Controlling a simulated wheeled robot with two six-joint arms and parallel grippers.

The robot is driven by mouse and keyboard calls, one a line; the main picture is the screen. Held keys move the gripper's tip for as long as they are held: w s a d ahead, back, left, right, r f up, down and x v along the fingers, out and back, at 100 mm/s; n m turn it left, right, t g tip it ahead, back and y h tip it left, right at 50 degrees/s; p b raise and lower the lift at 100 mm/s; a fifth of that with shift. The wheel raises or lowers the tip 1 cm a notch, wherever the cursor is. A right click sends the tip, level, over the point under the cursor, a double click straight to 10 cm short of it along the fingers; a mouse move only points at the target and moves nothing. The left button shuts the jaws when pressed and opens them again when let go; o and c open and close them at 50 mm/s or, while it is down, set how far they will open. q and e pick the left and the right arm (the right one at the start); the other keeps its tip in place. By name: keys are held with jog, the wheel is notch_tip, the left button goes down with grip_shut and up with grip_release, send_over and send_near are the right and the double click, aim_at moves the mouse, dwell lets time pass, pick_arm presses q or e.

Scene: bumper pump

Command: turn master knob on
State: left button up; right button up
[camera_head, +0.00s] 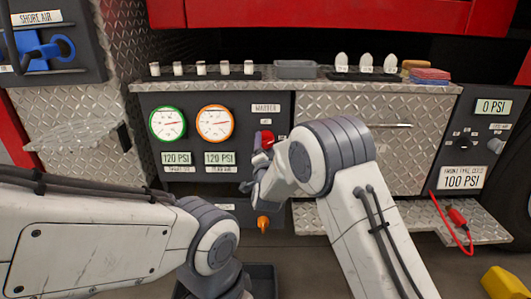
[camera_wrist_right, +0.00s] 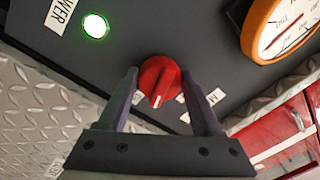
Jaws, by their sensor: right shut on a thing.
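The red master knob (camera_head: 267,137) is on the dark panel under the MASTER label (camera_head: 265,108), right of the two gauges. In the right wrist view the round red knob (camera_wrist_right: 159,78) has a white pointer mark toward the bottom of the picture. My right gripper (camera_wrist_right: 160,88) is shut on the knob, one finger on each side of it. A green light (camera_wrist_right: 95,26) beside a POWER label glows near the knob. My left arm reaches in from the lower left in the head view; its fingers are not visible.
A green-rimmed gauge (camera_head: 167,124) and an orange-rimmed gauge (camera_head: 215,123) sit left of the knob, each above a 120 PSI display. An orange knob (camera_head: 263,223) is below. A red hose (camera_head: 457,217) lies at the right. A metal ledge (camera_head: 292,85) runs above the panel.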

jog(key=shift+m+h+b, duration=0.3)
jog(key=shift+m+b, duration=1.3)
jog(key=shift+m, duration=0.8)
jog(key=shift+r, duration=0.1)
jog(key=o, duration=1.4)
jog(key=shift+c, duration=0.2)
jog(key=s+p, duration=0.2)
jog(key=s, duration=0.8)
jog(key=shift+s+f, duration=0.25)
jog(key=shift+f, duration=0.15)
